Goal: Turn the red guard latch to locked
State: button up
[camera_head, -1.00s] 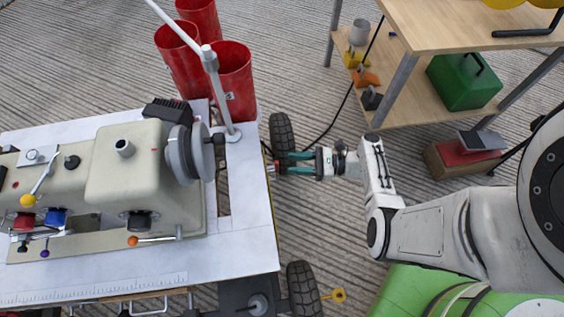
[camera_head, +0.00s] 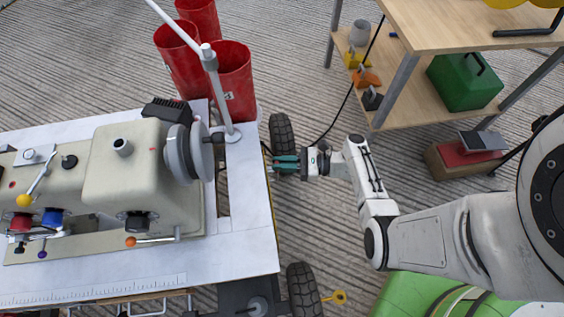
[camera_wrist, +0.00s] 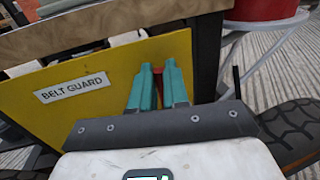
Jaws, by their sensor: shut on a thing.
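The yellow belt guard (camera_wrist: 75,85), labelled "BELT GUARD", is a flat panel below the table edge. The red guard latch (camera_wrist: 158,79) sits near its right end, and only small red parts show around my fingers. My gripper (camera_wrist: 160,68) has its two teal fingers close together on the latch, one to either side, shut on it. The latch's angle is mostly hidden by the fingers. In the head view my gripper (camera_head: 272,163) reaches leftward to the right edge of the sewing machine table (camera_head: 250,220); the latch is not clear there.
A black wheel (camera_head: 281,128) stands just beyond my gripper, and another wheel (camera_head: 302,290) stands nearer. Red bins (camera_head: 233,80) stand behind the table. A wooden shelf (camera_head: 430,100) is at the upper right.

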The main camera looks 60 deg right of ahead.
grip_shut()
jog(key=shift+a+n, duration=0.1)
jog(key=shift+n, duration=0.2)
jog(key=f+n+y+b, duration=0.1)
jog(key=n+b, duration=0.2)
jog(key=n, duration=0.3)
jog(key=s+a+f+n+y+b, duration=0.1)
jog(key=n+y+b, duration=0.1)
jog(key=n, duration=0.5)
jog(key=f+n+y+b, duration=0.1)
jog(key=n+b, duration=0.3)
jog(key=n, duration=0.2)
jog(key=shift+s+a+n+g+b, duration=0.2)
jog(key=shift+s+n+g+b, duration=0.1)
jog(key=shift+g, duration=0.1)
jog(key=o, duration=0.6)
grip_release()
jog(key=shift+r, duration=0.1)
